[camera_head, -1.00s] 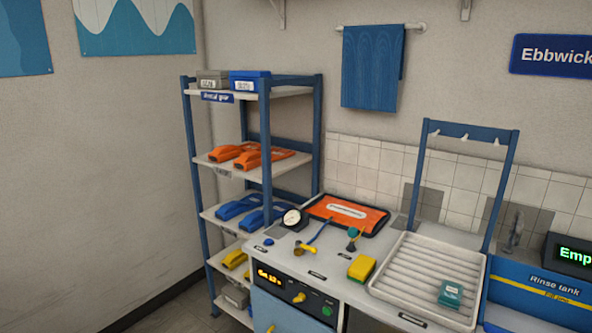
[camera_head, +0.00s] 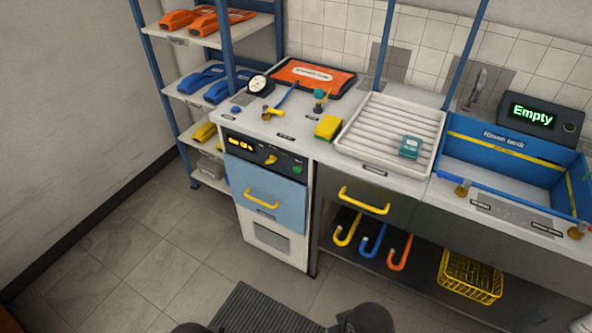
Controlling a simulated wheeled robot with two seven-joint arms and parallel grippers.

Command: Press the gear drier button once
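A black control panel (camera_head: 256,156) is set in the front of the counter's left end. It has a small lit orange display (camera_head: 240,146), a yellow knob (camera_head: 271,159) and a round green button (camera_head: 297,169) at its right end. Below it is a light blue front (camera_head: 283,190) with a yellow handle (camera_head: 262,198). No label naming the gear drier is legible, so I cannot confirm that this unit is it. Neither gripper can be made out. Dark rounded parts at the bottom edge seem to be mine.
On the counter are a round gauge (camera_head: 259,85), a yellow block (camera_head: 328,127), a ribbed tray (camera_head: 375,110) holding a teal box (camera_head: 410,147), and a blue rinse tank (camera_head: 500,148). A dark mat (camera_head: 262,310) lies before the counter. Open floor (camera_head: 125,255) is at left.

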